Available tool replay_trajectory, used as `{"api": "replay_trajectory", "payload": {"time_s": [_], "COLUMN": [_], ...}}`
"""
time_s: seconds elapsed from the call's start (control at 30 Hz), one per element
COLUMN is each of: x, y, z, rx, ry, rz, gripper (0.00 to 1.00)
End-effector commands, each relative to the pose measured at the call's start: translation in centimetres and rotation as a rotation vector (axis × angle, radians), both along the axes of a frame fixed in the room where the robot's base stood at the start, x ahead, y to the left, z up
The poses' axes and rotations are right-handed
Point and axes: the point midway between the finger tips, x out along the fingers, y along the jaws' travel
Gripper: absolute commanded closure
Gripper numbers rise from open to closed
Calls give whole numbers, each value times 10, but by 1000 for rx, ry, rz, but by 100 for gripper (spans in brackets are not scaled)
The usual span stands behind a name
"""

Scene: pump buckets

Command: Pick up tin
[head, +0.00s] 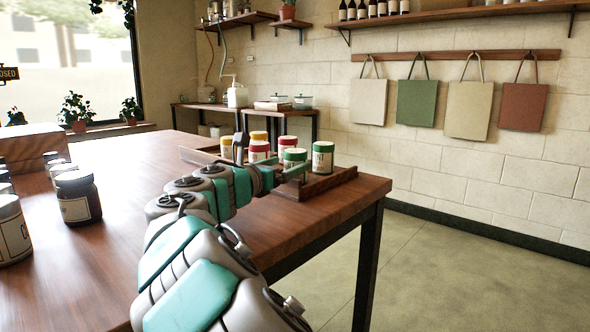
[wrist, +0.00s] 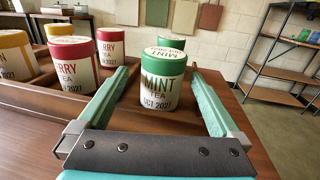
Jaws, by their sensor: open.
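A mint tea tin with a green lid and cream label (wrist: 163,80) stands upright in the wooden tray, in the middle of the wrist view. My gripper (wrist: 160,70) is open, with one teal finger to the left of this tin and one to the right. Gaps show on both sides, and the jaws hold nothing. Another green-lidded tin (wrist: 174,43) stands behind it. Red-lidded tins (wrist: 72,62) and yellow-lidded tins (wrist: 16,56) stand to the left. In the head view, green-lidded tins (head: 323,159) stand at the tray's right part; my arm hides much of my gripper there.
The wooden tray (head: 332,181) has low walls and a divider left of my gripper, near the table's far right corner. Dark jars (head: 78,198) stand on the table (head: 120,265) at left. A shelf rack (wrist: 285,55) stands beyond, against the wall.

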Motion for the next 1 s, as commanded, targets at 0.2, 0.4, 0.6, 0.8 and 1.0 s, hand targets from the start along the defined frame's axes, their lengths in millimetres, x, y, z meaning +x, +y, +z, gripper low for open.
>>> {"api": "replay_trajectory", "payload": {"time_s": [0.2,0.4,0.6,0.8,1.0], "x": [27,31,31,31,31], "y": [-18,-21,-21,-20,-20], "z": [-1,1,1,1,1], "rx": [3,1,2,3,2], "ry": [2,-2,-1,-1,0], "rz": [0,0,0,0,0], "gripper": [0,0,15,37,60]}}
